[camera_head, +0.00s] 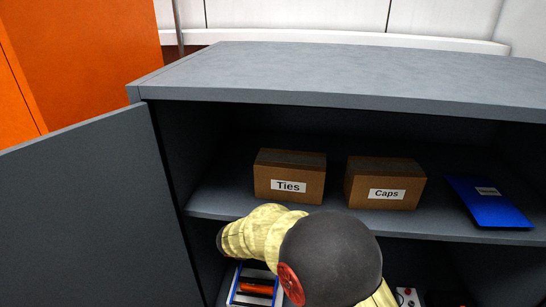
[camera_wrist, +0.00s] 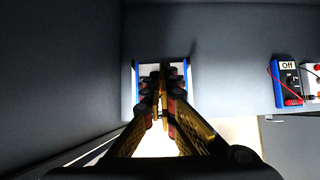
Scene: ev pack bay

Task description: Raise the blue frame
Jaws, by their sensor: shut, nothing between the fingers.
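The blue frame shows in the head view (camera_head: 235,284) as blue edges around a white base with a red-orange bar, low in the cabinet under the middle shelf. In the wrist view its blue side (camera_wrist: 188,82) stands at the right of a white base, with another blue side at the left. My gripper (camera_wrist: 160,72) is shut and empty, over the middle of the white base between the blue sides. Its fingers hide much of the base. I cannot tell whether they touch it. In the head view my arm hides my gripper and part of the frame.
The grey cabinet (camera_head: 330,80) has its door (camera_head: 85,215) open at the left. The shelf above holds a Ties box (camera_head: 290,187), a Caps box (camera_head: 385,194) and a blue folder-like item (camera_head: 490,205). A meter marked Off (camera_wrist: 288,78) lies to the right, with clear floor between.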

